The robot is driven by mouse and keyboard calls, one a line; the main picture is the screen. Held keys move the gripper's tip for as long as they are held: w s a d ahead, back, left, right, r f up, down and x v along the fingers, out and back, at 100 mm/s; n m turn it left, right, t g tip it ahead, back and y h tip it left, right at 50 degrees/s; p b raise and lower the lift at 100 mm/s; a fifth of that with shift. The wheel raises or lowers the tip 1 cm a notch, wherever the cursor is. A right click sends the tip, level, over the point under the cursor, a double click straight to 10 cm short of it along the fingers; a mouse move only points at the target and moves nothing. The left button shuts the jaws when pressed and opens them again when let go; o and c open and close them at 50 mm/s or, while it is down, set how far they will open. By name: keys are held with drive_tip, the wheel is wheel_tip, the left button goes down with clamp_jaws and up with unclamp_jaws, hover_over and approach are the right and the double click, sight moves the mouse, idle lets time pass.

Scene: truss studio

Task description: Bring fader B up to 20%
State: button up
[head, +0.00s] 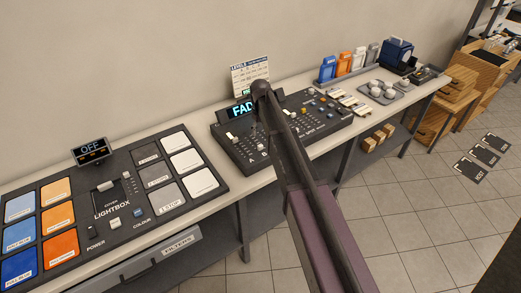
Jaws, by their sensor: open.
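The fader console (330,124) is a dark panel with rows of small controls, lying on the long bench. A lit display reading "FAD" (241,109) stands at its back left, its right part hidden by my arm. A "LEVELS" card (249,73) stands behind the console.
A lightbox panel (122,240) with coloured and grey tiles and an "OFF" display (91,147) lies left of the console. The wall is close behind.

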sight(260, 145)
drive_tip(key=shift+f+b, duration=4.2)
drive_tip(key=shift+f, duration=0.3)
clamp_jaws()
drive_tip(key=shift+w, duration=0.1)
